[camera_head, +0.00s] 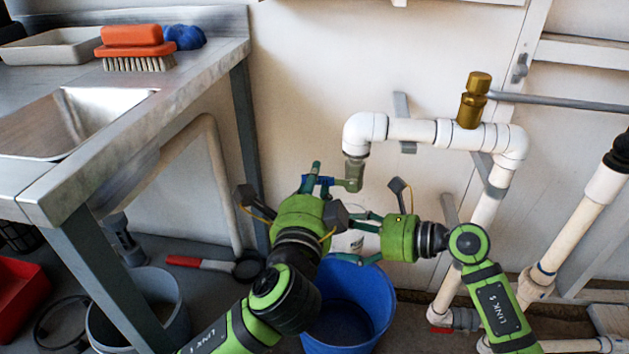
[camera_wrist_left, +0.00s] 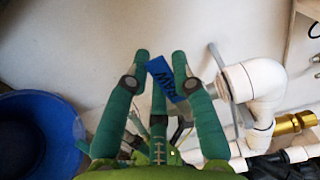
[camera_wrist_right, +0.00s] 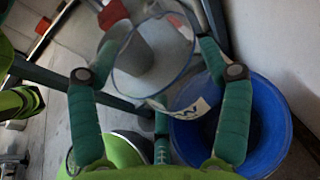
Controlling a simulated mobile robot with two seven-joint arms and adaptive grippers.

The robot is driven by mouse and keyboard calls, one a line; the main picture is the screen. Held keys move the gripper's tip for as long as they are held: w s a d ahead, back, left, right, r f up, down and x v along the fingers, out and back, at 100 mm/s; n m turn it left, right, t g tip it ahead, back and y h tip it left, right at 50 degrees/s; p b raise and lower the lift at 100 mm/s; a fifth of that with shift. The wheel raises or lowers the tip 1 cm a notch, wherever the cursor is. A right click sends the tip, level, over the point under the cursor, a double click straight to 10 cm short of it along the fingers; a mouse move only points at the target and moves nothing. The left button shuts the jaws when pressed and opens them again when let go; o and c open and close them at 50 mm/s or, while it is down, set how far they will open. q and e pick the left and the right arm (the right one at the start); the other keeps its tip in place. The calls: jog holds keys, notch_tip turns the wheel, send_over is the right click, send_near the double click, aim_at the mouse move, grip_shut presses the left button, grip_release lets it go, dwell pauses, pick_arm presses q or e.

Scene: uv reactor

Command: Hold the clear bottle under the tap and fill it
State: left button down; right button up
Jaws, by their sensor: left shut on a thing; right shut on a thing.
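The tap (camera_head: 352,174) is a small greenish fitting below the end of a white pipe. My left gripper (camera_head: 314,178) is shut on the tap's blue handle (camera_head: 326,181); the blue handle with dark lettering (camera_wrist_left: 165,80) shows between its fingers in the left wrist view. My right gripper (camera_head: 366,236) is shut on the clear bottle (camera_head: 349,240), held below the tap and above a blue bucket. In the right wrist view the bottle (camera_wrist_right: 150,62) shows its round clear rim between the fingers, with a white label low on it. I cannot make out any water.
The blue bucket (camera_head: 378,292) stands on the floor beneath the grippers. White pipework (camera_head: 435,131) with a brass fitting (camera_head: 473,100) runs along the wall to the right. A metal sink bench (camera_head: 200,75) stands at left, with a grey bucket (camera_head: 172,300) below it.

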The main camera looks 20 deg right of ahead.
pick_arm(q)
jog(key=n, duration=0.1)
jog(key=f+n, duration=0.1)
jog(key=n, duration=0.1)
jog(key=f+n, duration=0.1)
jog(key=shift+s+d+f+n, duration=0.2)
jog(key=shift+d+f+n, duration=0.1)
jog(key=shift+n, duration=0.1)
jog(key=shift+r, duration=0.1)
jog(key=c, duration=1)
grip_release()
jog(key=v, duration=1.2)
